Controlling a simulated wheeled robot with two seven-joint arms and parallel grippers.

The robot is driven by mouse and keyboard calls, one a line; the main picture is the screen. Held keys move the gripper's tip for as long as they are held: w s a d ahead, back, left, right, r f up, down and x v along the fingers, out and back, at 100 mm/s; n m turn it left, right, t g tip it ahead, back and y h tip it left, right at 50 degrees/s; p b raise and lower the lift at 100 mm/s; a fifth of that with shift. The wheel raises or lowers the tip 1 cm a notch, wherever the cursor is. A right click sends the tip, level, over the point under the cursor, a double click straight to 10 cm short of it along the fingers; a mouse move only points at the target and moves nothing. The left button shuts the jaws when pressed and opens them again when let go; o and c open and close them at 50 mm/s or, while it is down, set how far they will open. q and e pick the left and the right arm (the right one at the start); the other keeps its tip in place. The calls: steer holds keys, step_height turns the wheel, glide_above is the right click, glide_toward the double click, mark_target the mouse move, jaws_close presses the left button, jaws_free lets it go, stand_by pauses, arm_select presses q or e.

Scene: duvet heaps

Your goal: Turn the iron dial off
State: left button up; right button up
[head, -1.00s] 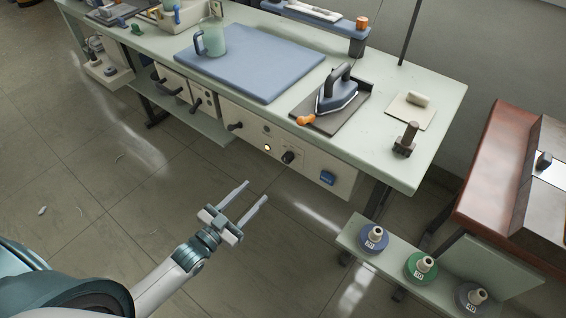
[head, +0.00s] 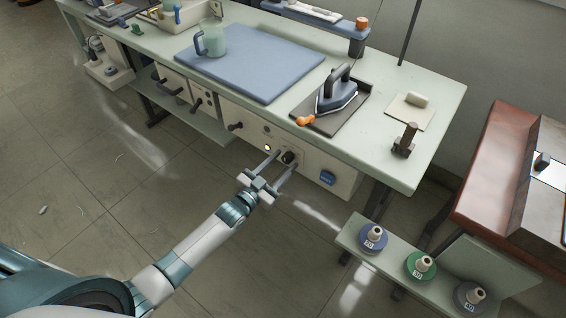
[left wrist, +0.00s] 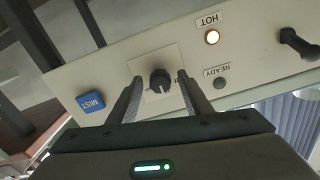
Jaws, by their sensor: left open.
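The black iron dial (head: 289,157) is on the front panel under the green table; in the left wrist view the dial (left wrist: 160,81) has a white mark on its lower part. The HOT lamp (left wrist: 212,37) glows beside it and the READY lamp (left wrist: 221,83) is dark. My left gripper (head: 286,159) is open, its fingers reaching to either side of the dial. In the left wrist view its fingertips (left wrist: 160,78) flank the dial with gaps showing. The iron (head: 338,92) rests on a dark pad on the table above. My right gripper is not in view.
A blue MIST button (head: 327,178) is on the same panel, right of the dial, and a dark handle (head: 235,126) is to the left. A low shelf with weighted spools (head: 373,239) stands at the lower right. The floor before the panel is clear.

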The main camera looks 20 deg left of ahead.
arm_select(q)
steer(key=shift+w+d, duration=0.1)
steer(key=shift+w, duration=0.1)
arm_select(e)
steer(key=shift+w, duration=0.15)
arm_select(q)
steer(key=c, duration=1.1)
steer(key=shift+o, duration=0.2)
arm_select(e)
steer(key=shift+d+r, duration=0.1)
